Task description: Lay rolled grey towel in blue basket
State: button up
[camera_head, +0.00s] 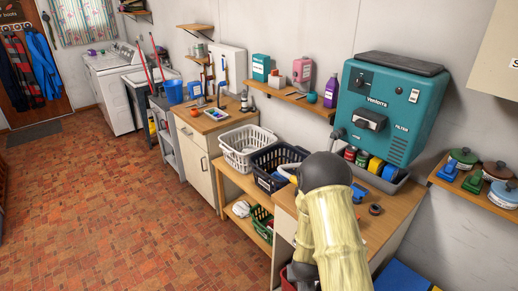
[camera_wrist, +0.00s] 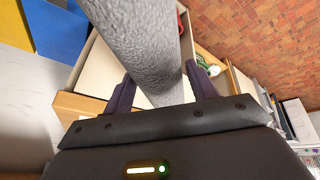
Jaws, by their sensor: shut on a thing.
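My gripper (camera_wrist: 161,90) is shut on the rolled grey towel (camera_wrist: 135,35), a thick rough-textured roll between its two purple fingers in the wrist view. The towel runs up out of that view's top edge. In the head view my arm hides the gripper. A pale rounded piece shows beside the arm there, and I cannot tell whether it is the towel. The dark blue basket (camera_head: 262,171) stands on a wooden shelf in the head view, left of my arm. Its right end is partly covered. I cannot make out the basket in the wrist view.
A white basket (camera_head: 236,148) stands just left of the blue one. A green basket (camera_head: 261,222) sits on the lower shelf. A teal filter unit (camera_head: 385,105) stands over a worktop (camera_head: 376,228) holding small items. The brick-patterned floor (camera_head: 120,190) at left is clear.

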notch_tip(320, 180, down, 10)
jog(key=b, duration=0.9)
jog(key=shift+r+b, duration=0.2)
jog(key=shift+b, duration=0.15)
jog(key=s+f, duration=0.3)
jog(key=f, duration=1)
jog(key=shift+s+f, duration=0.3)
jog(key=shift+f, duration=0.05)
